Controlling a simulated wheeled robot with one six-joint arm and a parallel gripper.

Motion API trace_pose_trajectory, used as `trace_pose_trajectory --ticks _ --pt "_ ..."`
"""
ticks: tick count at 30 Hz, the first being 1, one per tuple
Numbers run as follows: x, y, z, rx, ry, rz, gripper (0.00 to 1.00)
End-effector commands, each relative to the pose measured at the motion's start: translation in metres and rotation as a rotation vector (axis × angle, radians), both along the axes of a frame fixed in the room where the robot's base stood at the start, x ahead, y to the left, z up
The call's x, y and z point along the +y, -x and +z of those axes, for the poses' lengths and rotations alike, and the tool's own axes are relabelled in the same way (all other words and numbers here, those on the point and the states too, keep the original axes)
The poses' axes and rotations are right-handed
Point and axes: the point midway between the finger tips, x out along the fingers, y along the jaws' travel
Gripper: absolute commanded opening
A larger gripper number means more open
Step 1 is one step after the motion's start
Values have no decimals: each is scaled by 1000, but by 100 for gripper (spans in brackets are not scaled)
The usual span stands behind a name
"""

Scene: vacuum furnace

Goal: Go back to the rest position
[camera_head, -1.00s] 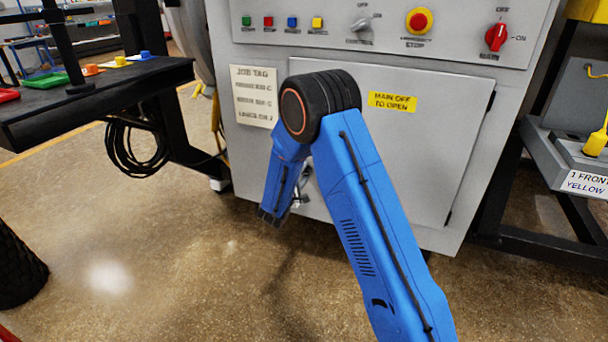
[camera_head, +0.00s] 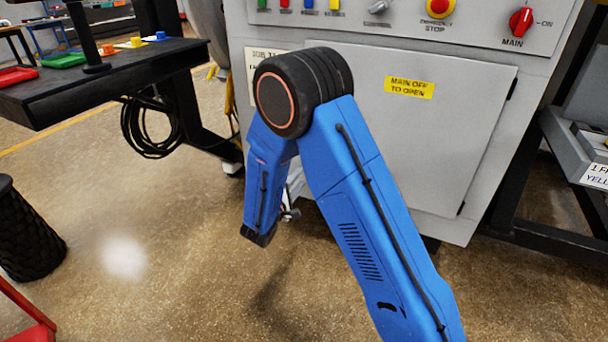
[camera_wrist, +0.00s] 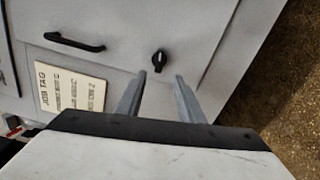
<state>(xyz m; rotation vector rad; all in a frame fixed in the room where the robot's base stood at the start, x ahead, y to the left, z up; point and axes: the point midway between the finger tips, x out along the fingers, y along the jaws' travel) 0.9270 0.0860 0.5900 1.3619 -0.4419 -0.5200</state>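My gripper shows in the wrist view (camera_wrist: 160,88) with its two grey fingers apart and nothing between them. Beyond the fingertips is the grey cabinet door with a black knob (camera_wrist: 159,62), which looks apart from the fingers. In the head view my blue arm is folded in front of the grey cabinet (camera_head: 440,150), and the gripper is mostly hidden behind the arm. The cabinet door bears a yellow "MAIN OFF TO OPEN" label (camera_head: 409,88) and looks shut.
A red main switch (camera_head: 521,21) and an emergency stop (camera_head: 440,7) sit on the panel above. A black table (camera_head: 110,80) with trays stands at left, a dark bin (camera_head: 27,235) at lower left, a grey rack (camera_head: 575,150) at right. Floor between is clear.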

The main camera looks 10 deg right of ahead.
Motion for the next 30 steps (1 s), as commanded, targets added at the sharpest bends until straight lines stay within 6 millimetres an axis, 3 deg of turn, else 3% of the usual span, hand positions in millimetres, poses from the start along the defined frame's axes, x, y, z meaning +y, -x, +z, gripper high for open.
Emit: trace_pose_trajectory --ticks 6,21,26,30 --pt "8 11 0 0 1 0 34" --pt "5 12 2 1 -2 -9 34" --pt "-24 22 23 14 -22 -89 34" --pt "-68 43 50 47 -64 -216 34"
